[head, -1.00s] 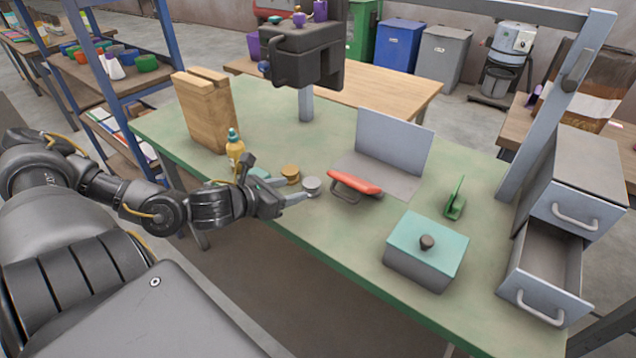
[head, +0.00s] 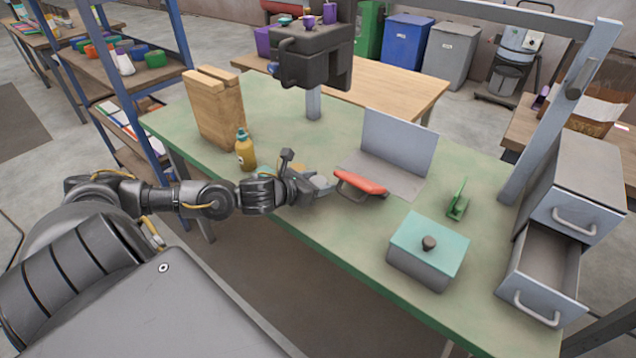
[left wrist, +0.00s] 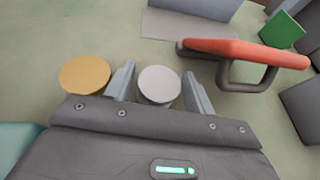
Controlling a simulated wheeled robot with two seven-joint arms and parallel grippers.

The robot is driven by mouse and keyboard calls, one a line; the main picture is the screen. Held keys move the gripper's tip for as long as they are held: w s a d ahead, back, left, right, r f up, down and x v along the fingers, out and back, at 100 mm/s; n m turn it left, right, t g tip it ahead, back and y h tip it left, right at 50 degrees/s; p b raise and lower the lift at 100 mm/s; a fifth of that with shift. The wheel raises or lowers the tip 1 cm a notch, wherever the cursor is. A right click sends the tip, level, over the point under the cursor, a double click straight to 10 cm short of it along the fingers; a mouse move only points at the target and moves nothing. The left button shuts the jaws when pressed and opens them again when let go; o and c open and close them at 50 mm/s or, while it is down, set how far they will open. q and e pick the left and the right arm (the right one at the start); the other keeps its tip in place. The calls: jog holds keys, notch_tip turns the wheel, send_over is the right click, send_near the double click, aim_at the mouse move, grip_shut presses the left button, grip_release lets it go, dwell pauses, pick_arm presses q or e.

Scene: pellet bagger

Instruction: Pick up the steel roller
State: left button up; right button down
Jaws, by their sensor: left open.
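The steel roller (left wrist: 158,84) shows in the left wrist view as a pale grey round end, between the two fingers of my left gripper (left wrist: 159,85). The fingers are open, one on each side of it, with a small gap visible at the sides. In the head view my left gripper (head: 320,186) is low over the green table near its front edge, and the hand hides the steel roller. A brass-coloured roller (left wrist: 85,75) stands just left of the left finger in the left wrist view. My right gripper is not in view.
A red-handled tool (head: 360,183) lies close to the right of my left gripper, before a grey plate (head: 397,143). A yellow bottle (head: 245,152) and wooden block (head: 213,110) stand left. A teal-lidded box (head: 428,252) and open drawer (head: 543,275) are right.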

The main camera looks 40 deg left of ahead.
aim_at(323, 178)
pick_arm(q)
jog(key=shift+x, duration=1.15)
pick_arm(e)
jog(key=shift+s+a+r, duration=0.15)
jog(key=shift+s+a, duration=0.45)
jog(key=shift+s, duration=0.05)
pick_arm(q)
jog(key=c, duration=0.8)
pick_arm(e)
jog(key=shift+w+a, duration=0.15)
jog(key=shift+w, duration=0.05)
pick_arm(q)
jog(key=shift+r, duration=0.15)
